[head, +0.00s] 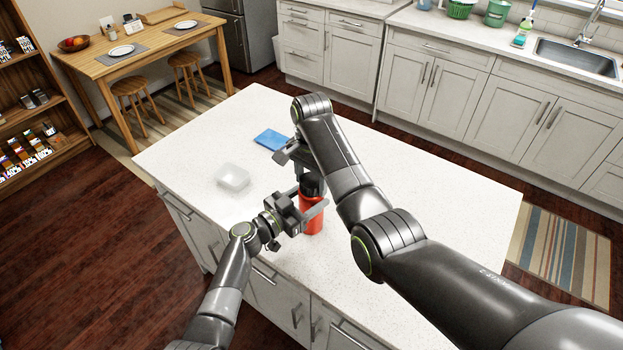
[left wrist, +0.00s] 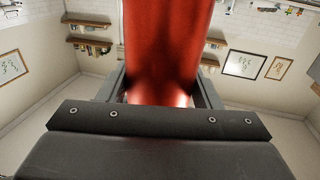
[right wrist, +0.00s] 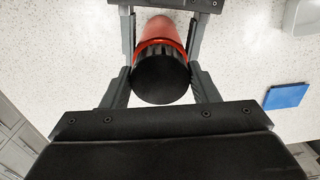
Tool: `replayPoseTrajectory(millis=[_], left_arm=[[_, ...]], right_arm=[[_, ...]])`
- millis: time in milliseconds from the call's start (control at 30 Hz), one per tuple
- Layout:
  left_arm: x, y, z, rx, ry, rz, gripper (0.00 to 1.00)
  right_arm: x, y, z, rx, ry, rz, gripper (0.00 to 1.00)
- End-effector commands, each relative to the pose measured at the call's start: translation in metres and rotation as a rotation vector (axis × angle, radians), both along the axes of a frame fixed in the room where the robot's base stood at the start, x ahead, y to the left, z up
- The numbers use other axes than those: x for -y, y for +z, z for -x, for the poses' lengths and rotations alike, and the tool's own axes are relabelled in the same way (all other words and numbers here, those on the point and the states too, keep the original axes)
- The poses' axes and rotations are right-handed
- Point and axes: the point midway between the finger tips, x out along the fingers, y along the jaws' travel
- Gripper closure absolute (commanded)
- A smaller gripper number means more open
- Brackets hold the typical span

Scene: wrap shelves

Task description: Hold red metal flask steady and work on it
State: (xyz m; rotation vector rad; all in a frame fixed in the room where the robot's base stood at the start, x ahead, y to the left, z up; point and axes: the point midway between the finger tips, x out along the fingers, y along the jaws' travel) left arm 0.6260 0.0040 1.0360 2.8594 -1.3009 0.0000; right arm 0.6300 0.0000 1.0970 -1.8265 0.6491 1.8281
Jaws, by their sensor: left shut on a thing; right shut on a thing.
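The red metal flask (head: 313,222) stands upright at the island counter (head: 420,205), with a black cap (right wrist: 160,78) on top. Whether its base touches the counter is hard to tell. My left gripper (head: 312,207) comes from the side and is shut around the red body, which also fills the middle of the left wrist view (left wrist: 165,45). My right gripper (right wrist: 160,85) is above and is shut on the black cap, one finger on each side. My right arm hides part of the cap in the head view.
A clear container (head: 233,177) and a flat blue item (head: 271,139) lie on the counter, left of and behind the flask. The counter's front edge is close to the flask. Free counter lies to the right. A dining table (head: 150,52) stands at the far left.

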Motion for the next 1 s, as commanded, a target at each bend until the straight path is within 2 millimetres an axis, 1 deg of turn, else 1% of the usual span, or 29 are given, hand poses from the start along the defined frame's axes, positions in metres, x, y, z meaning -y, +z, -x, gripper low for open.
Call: replayPoseTrajectory(millis=[100, 1000], left_arm=[[-0.0003, -0.0013, 0.0007, -0.001, -0.001, -0.002, 1.0], [-0.0003, -0.0014, 0.0008, -0.001, -0.001, -0.002, 1.0]], right_arm=[[0.0006, 0.001, -0.0012, 0.004, 0.188, 0.001, 0.73], [0.0002, 0.0022, -0.0012, 0.004, 1.64, 0.002, 0.73]])
